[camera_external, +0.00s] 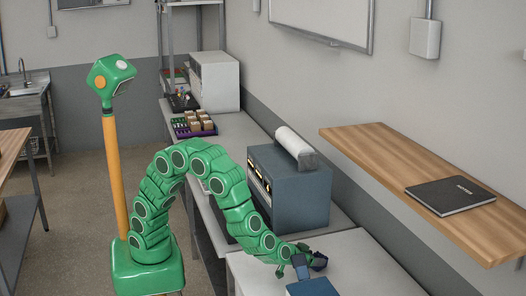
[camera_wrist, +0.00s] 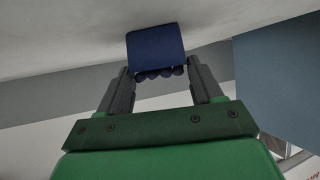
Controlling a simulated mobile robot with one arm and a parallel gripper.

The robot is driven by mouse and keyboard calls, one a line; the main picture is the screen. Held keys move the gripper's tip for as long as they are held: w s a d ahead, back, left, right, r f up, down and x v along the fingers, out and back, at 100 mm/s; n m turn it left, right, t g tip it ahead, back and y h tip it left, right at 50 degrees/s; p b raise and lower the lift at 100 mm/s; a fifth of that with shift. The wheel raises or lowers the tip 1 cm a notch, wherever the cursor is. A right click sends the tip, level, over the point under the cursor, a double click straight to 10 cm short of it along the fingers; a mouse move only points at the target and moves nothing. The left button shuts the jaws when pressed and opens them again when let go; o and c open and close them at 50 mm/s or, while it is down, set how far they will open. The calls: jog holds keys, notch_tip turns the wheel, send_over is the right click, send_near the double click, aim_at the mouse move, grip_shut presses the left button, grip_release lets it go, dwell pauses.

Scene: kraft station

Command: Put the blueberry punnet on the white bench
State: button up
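The blueberry punnet (camera_wrist: 155,46) is a dark blue tub with round dark berries along its lower edge in the wrist view. It lies at the tips of my gripper (camera_wrist: 161,73), with one dark finger at each side. I cannot tell whether both fingers touch it. In the external view my gripper (camera_external: 304,265) is low over the white bench (camera_external: 375,272), and a small dark shape at its tips looks like the punnet (camera_external: 319,262). Whether the punnet rests on the bench is not clear.
A blue box (camera_external: 312,287) stands close to my gripper at the bottom edge. A blue-grey cabinet (camera_external: 300,200) with a white roll on top stands behind it. A wooden shelf (camera_external: 370,150) with a black notebook (camera_external: 450,195) juts from the wall. The bench's right part is clear.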

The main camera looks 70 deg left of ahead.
jog(key=o, duration=0.4)
jog(key=shift+r, duration=0.15)
jog(key=shift+v, duration=3.75)
